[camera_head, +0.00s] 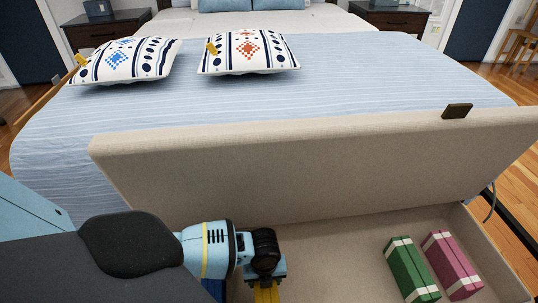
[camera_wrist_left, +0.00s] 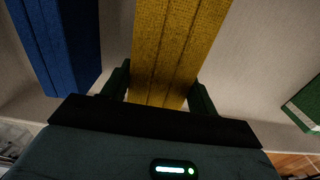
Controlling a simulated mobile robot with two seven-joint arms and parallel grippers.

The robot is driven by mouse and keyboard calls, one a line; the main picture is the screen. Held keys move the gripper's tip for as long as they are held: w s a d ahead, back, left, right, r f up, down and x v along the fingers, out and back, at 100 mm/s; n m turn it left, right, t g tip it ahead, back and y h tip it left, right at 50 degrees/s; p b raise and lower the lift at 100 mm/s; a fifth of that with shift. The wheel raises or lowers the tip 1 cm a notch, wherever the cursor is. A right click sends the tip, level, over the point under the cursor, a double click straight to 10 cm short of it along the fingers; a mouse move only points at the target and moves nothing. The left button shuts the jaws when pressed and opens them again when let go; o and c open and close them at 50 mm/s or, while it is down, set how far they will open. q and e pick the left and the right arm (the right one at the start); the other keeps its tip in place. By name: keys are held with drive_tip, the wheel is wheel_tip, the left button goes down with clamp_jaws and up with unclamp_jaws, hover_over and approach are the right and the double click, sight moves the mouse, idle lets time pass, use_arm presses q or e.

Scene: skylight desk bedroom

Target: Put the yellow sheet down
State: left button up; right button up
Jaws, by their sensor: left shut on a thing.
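My left gripper (camera_head: 264,277) reaches down into the open beige storage bench (camera_head: 335,245) at the foot of the bed. It is shut on the yellow sheet (camera_head: 267,295), a folded textured bundle. In the left wrist view the yellow sheet (camera_wrist_left: 178,50) lies between the two dark fingers of the gripper (camera_wrist_left: 160,95). Most of the sheet is cut off by the head view's lower edge, and I cannot tell whether it touches the bench floor. My right gripper is not in view.
A blue folded bundle (camera_wrist_left: 60,45) lies just left of the yellow sheet. Green (camera_head: 410,268) and pink (camera_head: 452,263) bundles with white bands lie at the bench's right. Bare bench floor shows between. The raised lid (camera_head: 320,165) stands behind, before the bed (camera_head: 330,90).

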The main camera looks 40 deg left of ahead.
use_arm(q)
drive_tip(key=shift+f, duration=0.6)
drive_tip(key=shift+w+f, duration=0.1)
drive_tip(key=shift+f, duration=0.1)
drive_tip(key=shift+f+b, duration=0.3)
drive_tip(key=shift+f, duration=0.05)
wheel_tip(320, 180, down, 3)
drive_tip(key=shift+b, duration=0.55)
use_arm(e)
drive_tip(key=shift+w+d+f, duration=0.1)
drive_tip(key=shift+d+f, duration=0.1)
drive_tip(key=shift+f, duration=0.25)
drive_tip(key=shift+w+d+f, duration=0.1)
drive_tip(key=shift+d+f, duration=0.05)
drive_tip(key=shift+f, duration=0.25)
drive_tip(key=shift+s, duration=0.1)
use_arm(q)
drive_tip(key=o, duration=1.3)
drive_tip(key=shift+f, duration=0.1)
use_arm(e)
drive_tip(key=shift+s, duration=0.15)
